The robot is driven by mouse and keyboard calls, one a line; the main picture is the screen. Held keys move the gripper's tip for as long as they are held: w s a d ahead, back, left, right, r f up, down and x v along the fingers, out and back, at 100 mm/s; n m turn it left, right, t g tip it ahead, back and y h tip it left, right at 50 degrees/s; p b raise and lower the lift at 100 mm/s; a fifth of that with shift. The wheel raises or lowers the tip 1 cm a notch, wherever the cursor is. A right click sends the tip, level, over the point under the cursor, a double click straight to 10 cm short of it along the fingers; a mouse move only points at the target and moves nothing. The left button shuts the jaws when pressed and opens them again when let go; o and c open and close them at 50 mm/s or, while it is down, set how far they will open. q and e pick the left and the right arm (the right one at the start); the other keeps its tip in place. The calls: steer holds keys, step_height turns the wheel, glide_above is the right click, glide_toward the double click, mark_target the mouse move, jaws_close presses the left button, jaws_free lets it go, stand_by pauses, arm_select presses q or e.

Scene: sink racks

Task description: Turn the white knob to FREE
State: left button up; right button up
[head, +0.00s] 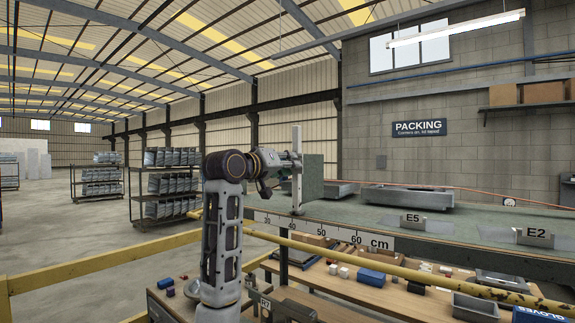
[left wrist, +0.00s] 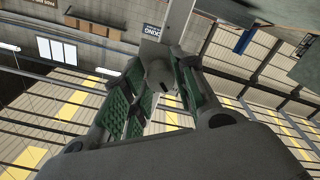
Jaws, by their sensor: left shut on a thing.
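A pale grey-white knob (left wrist: 160,74) shows in the left wrist view, on a pale upright post (left wrist: 178,22). The green-padded fingers of my left gripper (left wrist: 160,88) lie on both sides of it and are shut on it. In the head view my left gripper (head: 287,166) reaches from the left to the same post (head: 297,138), at the near edge of the bench. The knob is hidden there behind the fingers. I cannot read any FREE mark or tell which way the knob points. My right gripper is not in view.
A grey-green block (head: 313,180) stands just right of the post. The green bench top (head: 360,213) carries a centimetre scale (head: 330,232) and metal trays (head: 407,196). A yellow rail (head: 400,270) crosses in front, above a lower wooden table (head: 395,300) with small parts.

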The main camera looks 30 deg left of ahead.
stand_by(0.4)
arm_select(q)
steer(key=o, duration=1)
steer(key=shift+s+a, duration=0.15)
steer(key=shift+s, duration=1.85)
steer(key=shift+s+a, duration=0.2)
steer(key=shift+s, duration=1.75)
steer(key=shift+s+a, duration=0.15)
steer(key=shift+s, duration=1.85)
steer(key=shift+f, duration=0.1)
